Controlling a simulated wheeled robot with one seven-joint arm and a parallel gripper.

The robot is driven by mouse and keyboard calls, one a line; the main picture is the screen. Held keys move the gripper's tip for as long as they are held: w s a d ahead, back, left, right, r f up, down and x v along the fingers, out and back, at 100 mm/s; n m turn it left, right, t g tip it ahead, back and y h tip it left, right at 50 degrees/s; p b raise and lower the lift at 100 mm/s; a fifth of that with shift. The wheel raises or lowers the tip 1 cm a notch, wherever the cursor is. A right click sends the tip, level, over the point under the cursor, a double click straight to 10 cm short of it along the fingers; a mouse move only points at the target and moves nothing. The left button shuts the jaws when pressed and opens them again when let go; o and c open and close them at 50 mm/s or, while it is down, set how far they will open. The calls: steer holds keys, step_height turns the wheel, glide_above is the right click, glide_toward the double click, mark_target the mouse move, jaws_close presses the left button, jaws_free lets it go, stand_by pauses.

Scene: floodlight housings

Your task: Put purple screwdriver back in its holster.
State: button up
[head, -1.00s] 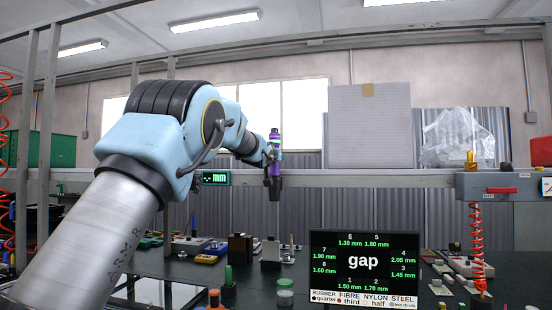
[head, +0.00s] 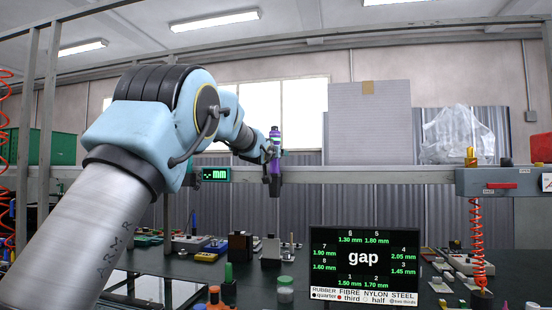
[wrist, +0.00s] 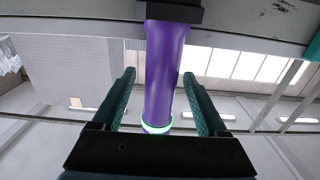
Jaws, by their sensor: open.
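The purple screwdriver (head: 274,160) stands upright at the grey rail in the head view. Its lower end meets a dark holster (head: 274,189) hanging at the rail. In the wrist view the purple handle (wrist: 165,70) runs between my jaws, with a pale green ring near its end. Its far end enters a black collar (wrist: 172,13), which hides the shaft. My gripper (wrist: 163,100) is open, with one jaw on each side of the handle and a visible gap to both. In the head view my gripper (head: 268,155) is small and partly behind the handle.
The grey rail (head: 370,180) crosses behind the screwdriver. A small green display (head: 215,174) is on it to the left. A gap screen (head: 364,265) and several small parts stand on the dark bench below. A large grey box (head: 369,122) stands behind to the right.

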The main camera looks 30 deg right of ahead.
steer(key=b+v, duration=0.3)
steer(key=v, duration=0.6)
steer(key=shift+b, duration=0.35)
steer(key=shift+a, duration=0.1)
